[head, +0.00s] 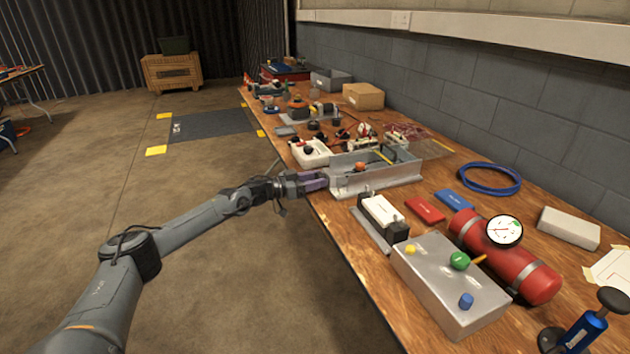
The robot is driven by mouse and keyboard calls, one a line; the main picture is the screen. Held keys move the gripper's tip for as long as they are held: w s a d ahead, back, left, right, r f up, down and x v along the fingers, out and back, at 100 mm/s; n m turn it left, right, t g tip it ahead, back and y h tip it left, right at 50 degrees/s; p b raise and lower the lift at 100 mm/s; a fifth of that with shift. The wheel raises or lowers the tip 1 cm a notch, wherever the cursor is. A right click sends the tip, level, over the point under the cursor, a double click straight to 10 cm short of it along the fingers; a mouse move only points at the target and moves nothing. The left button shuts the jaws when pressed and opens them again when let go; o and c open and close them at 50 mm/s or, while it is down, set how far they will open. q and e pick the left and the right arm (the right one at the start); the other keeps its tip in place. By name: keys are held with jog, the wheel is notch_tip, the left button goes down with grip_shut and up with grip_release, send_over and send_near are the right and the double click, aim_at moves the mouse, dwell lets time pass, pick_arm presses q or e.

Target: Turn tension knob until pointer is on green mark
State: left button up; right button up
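My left gripper (316,181), with purple fingers, is at the near-left end of an open grey metal housing (400,178) on the bench. A small orange-red round part (360,167) sits at that housing, just beyond the fingertips. I cannot tell whether the fingers touch anything or how far apart they are. I cannot make out a pointer or green mark on the housing. A round white dial (504,231) with a small green patch sits by a red cylinder (507,257); its needle is too small to read surely. My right gripper is out of view.
A silver box (450,286) with yellow, green and blue knobs stands at the bench's near edge. A white-topped block (381,211), red and blue packs and a blue hose coil (489,179) lie nearby.

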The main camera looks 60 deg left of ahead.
pick_arm(q)
jog(key=shift+c, duration=0.9)
jog(key=shift+r+m+p, duration=0.2)
jog(key=shift+m+p, duration=1)
jog(key=shift+p, duration=0.4)
jog(key=m+p, duration=0.2)
jog(key=m, duration=0.1)
jog(key=shift+m, duration=0.3)
jog(key=m+p, duration=0.1)
jog(key=m, duration=0.3)
jog(key=shift+f+m, duration=0.1)
jog(key=shift+m, duration=0.2)
jog(key=m, duration=0.5)
jog(key=shift+a+p, duration=0.1)
jog(key=shift+p, duration=0.2)
jog(key=m, duration=0.7)
jog(key=shift+m, duration=0.4)
jog(key=m+b, duration=0.1)
jog(key=m, duration=1)
jog(key=shift+m, duration=0.3)
jog(key=m, duration=0.5)
jog(key=shift+m, duration=0.9)
